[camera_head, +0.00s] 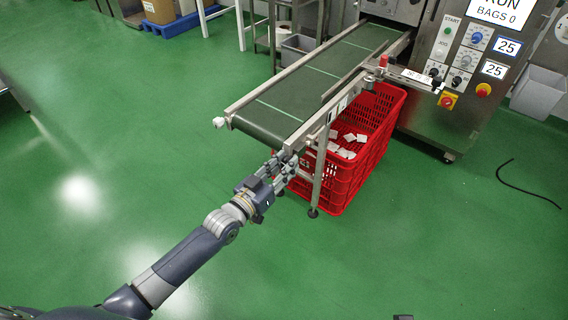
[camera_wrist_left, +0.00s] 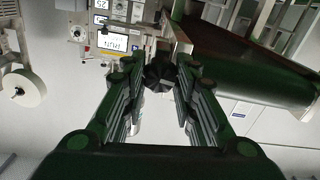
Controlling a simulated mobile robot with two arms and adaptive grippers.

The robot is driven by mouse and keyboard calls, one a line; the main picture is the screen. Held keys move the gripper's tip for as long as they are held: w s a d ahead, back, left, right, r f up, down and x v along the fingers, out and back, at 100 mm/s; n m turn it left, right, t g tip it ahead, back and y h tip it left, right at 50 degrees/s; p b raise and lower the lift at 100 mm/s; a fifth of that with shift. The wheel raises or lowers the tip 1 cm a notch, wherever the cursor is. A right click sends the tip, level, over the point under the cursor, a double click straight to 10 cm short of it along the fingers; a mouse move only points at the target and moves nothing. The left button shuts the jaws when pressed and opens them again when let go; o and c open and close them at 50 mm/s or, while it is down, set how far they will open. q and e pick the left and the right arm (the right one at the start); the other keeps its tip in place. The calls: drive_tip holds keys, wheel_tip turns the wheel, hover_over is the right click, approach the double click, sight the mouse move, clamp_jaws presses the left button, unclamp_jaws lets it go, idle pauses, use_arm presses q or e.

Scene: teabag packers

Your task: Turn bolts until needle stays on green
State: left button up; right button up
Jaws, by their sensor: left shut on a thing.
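My left gripper (camera_head: 287,160) is at the near right corner of the conveyor (camera_head: 290,102), by the end of its metal side rail. In the left wrist view, a dark round bolt head or knob (camera_wrist_left: 158,73) sits between the fingertips, and my left gripper (camera_wrist_left: 159,80) is shut on it. The head view hides this bolt behind the fingers. A small white plate with dark marks (camera_head: 417,77) sits by the far right rail; a white plate also shows in the left wrist view (camera_wrist_left: 112,42). I cannot make out a needle or green zone. My right gripper is not in view.
A red crate (camera_head: 342,186) with several white teabags (camera_head: 347,153) stands under the conveyor's right side, close to my left gripper. A steel control cabinet (camera_head: 450,115) stands at the right. A black cable (camera_head: 528,190) lies on the floor. The green floor at front is clear.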

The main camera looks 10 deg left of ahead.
use_arm(q)
drive_tip(key=m+p, duration=0.3)
drive_tip(key=m, duration=1.3)
drive_tip(key=shift+d+f+m, duration=0.1)
drive_tip(key=shift+m, duration=0.2)
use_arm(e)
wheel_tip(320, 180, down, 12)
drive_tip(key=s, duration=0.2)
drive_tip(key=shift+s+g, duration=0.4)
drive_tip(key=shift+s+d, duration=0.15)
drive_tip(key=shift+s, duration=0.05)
use_arm(q)
drive_tip(key=o, duration=1)
drive_tip(key=shift+o, duration=0.2)
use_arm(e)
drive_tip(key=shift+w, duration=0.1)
